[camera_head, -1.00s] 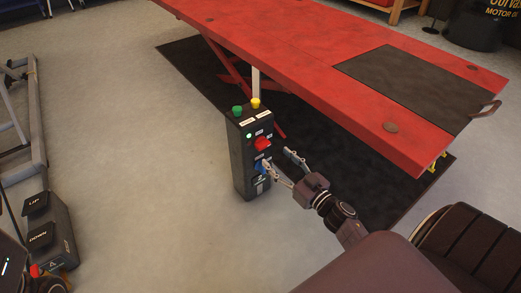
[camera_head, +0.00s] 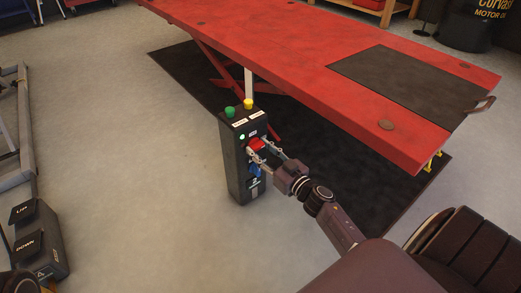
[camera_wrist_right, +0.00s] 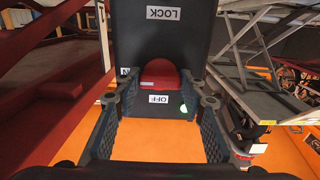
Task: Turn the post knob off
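The black control post (camera_head: 236,170) stands upright on the floor beside the red lift. It has a red knob (camera_head: 257,144) on its front, a lit green lamp above it and a blue part (camera_head: 255,170) below. My right gripper (camera_head: 261,151) is at the red knob, one finger on each side. My left gripper is not clearly in view.
A green button (camera_head: 229,112) and a yellow button (camera_head: 248,104) top the post. The red lift table (camera_head: 300,70) rises close behind it, over a black mat (camera_head: 390,195). An UP/DOWN pedal box (camera_head: 45,250) is at lower left. Grey floor (camera_head: 130,180) between is clear.

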